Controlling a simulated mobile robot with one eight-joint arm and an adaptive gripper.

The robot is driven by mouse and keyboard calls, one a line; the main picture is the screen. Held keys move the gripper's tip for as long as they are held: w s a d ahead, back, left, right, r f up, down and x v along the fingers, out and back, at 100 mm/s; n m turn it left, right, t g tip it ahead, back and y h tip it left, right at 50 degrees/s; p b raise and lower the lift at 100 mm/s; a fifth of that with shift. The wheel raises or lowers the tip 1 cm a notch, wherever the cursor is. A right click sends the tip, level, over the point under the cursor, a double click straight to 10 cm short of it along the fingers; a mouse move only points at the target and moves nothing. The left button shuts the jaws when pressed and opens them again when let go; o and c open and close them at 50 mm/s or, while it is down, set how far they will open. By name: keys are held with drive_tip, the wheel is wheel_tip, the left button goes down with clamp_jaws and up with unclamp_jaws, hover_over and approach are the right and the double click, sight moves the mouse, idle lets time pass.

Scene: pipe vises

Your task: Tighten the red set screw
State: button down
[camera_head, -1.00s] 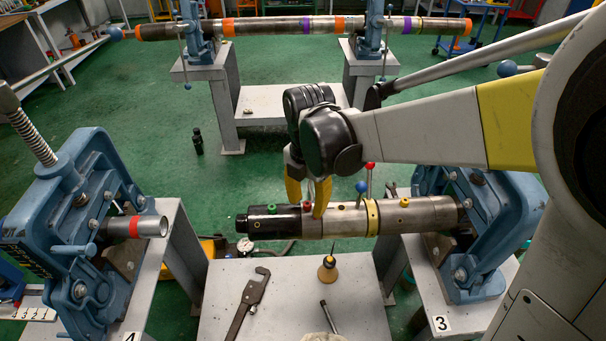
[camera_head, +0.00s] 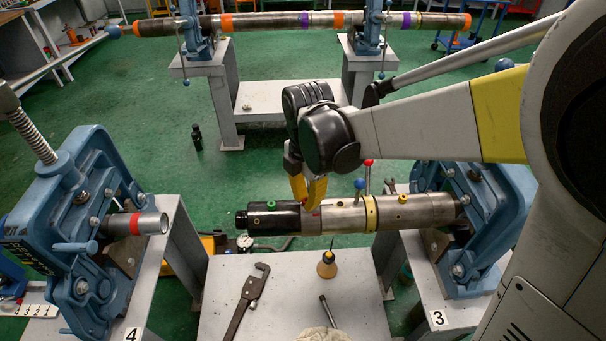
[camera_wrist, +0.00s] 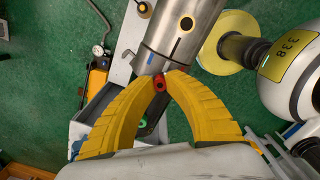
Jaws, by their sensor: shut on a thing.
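The red set screw (camera_wrist: 159,83) shows in the wrist view, between the tips of my yellow fingers, at the edge of the steel pipe section (camera_wrist: 170,45). My gripper (camera_head: 312,205) points down at the pipe assembly (camera_head: 335,217) in the head view. In the wrist view, my gripper (camera_wrist: 160,78) is shut on the red set screw, with one finger on each side. The fingers mostly hide the screw in the head view. A green screw (camera_head: 271,205) stands on the black pipe section to the left.
The pipe is held by the blue vise (camera_head: 475,225) at number 3. Beside my gripper stand levers with a blue knob (camera_head: 359,184) and a red knob (camera_head: 368,162). A pipe wrench (camera_head: 245,303) and a yellow-handled tool (camera_head: 326,266) are on the table below. Another blue vise (camera_head: 85,230) stands left.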

drive_tip(key=m+p, duration=0.1)
drive_tip(key=m, duration=0.3)
drive_tip(key=shift+r+m, duration=0.1)
drive_tip(key=shift+m, duration=0.2)
drive_tip(key=m, duration=0.3)
drive_tip(key=shift+m, duration=0.4)
drive_tip(key=m+p, duration=0.1)
drive_tip(key=m, duration=1.2)
drive_tip(key=shift+m+p, duration=0.3)
drive_tip(key=m, duration=0.8)
drive_tip(key=shift+m, duration=2.2)
